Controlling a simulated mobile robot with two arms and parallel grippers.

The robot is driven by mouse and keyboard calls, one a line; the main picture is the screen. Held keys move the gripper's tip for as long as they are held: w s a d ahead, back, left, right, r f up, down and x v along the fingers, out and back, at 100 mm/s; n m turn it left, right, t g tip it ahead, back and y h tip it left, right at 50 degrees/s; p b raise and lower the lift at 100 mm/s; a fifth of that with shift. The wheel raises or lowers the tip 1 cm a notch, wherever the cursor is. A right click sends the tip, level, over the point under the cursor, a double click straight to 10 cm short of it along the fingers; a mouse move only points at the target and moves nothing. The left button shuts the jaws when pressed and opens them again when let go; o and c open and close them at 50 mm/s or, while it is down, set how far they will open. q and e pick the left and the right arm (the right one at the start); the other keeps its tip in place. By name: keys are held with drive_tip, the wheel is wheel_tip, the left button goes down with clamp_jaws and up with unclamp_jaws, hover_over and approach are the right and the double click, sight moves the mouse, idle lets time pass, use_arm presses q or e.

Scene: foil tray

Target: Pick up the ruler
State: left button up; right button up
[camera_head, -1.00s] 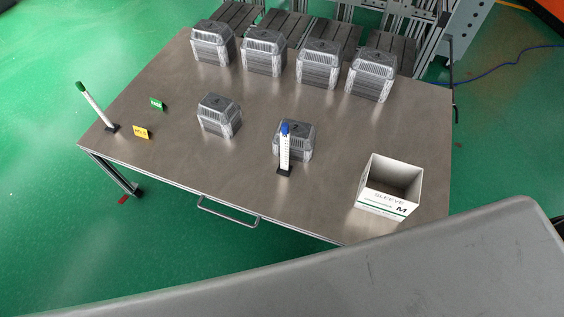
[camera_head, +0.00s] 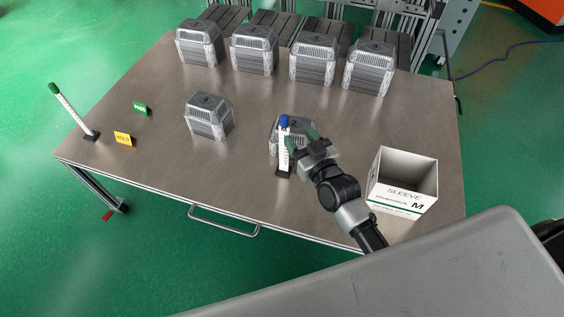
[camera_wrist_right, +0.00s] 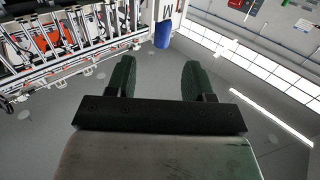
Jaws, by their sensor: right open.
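A white ruler (camera_head: 284,157) with dark marks and a blue cap stands upright in a small black base near the table's front middle. My right gripper (camera_head: 302,138) is just right of its upper part, open and empty. In the right wrist view, the two green fingers of the right gripper (camera_wrist_right: 157,66) are spread apart, and the blue cap of the ruler (camera_wrist_right: 163,34) shows beyond their tips. A second white ruler (camera_head: 69,110) with a green cap leans in a black base at the table's left end. My left gripper is out of view.
A clear-lidded grey container (camera_head: 275,136) stands right behind the blue-capped ruler, partly hidden. Another container (camera_head: 209,117) stands to its left. An open white sleeve box (camera_head: 394,200) is at the right. Several containers line the back. Green (camera_head: 140,108) and yellow (camera_head: 123,139) signs stand left.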

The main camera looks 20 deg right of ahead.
sight(287, 121)
drive_tip(key=w, duration=0.4)
drive_tip(key=shift+a, duration=0.35)
drive_tip(key=w+a+f, duration=0.1)
drive_tip(key=w, duration=0.4)
drive_tip(key=shift+w+a, duration=0.2)
drive_tip(key=shift+w, duration=0.2)
clamp_jaws()
